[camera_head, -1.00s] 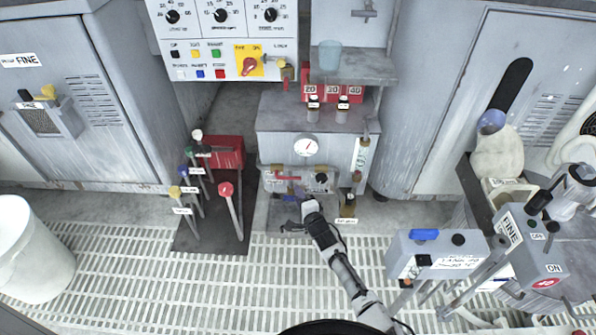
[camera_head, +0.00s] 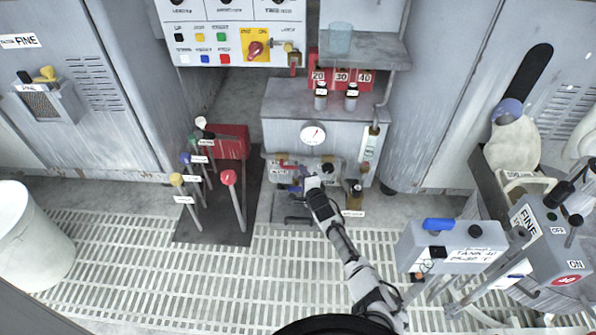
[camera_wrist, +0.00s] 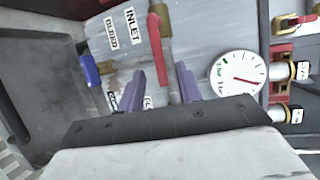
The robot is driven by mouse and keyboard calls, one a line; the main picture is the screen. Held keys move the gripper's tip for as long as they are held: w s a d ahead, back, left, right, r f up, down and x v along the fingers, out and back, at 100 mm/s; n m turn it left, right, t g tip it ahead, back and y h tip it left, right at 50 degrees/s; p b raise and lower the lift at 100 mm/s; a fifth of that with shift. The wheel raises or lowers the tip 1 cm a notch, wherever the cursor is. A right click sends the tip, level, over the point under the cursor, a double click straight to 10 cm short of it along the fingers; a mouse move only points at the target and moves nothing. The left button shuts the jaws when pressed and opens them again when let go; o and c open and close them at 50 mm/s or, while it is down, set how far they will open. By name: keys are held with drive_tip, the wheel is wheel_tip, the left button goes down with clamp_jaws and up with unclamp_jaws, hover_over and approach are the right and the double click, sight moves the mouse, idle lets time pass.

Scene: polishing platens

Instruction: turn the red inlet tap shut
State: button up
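The red inlet tap (camera_wrist: 157,48) has a long, narrow red lever, seen in the wrist view beside the INLET label (camera_wrist: 131,19). A brass fitting is at its upper end. In the head view, the tap (camera_head: 284,167) is small on the front of the grey cabinet below the gauge. My gripper (camera_wrist: 161,72) is open, its two purple-grey fingers apart. The lever's lower end appears in the gap between the fingertips; I cannot tell whether either finger touches it. In the head view, my gripper (camera_head: 304,181) is just in front of the cabinet.
A blue handle (camera_wrist: 90,70) is left of the fingers and a round gauge (camera_wrist: 240,78) to the right. Coloured-knob levers (camera_head: 228,178) rise at the left.

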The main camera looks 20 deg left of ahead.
drive_tip(key=shift+b+x, duration=1.15)
drive_tip(key=shift+x, duration=1.4)
clamp_jaws()
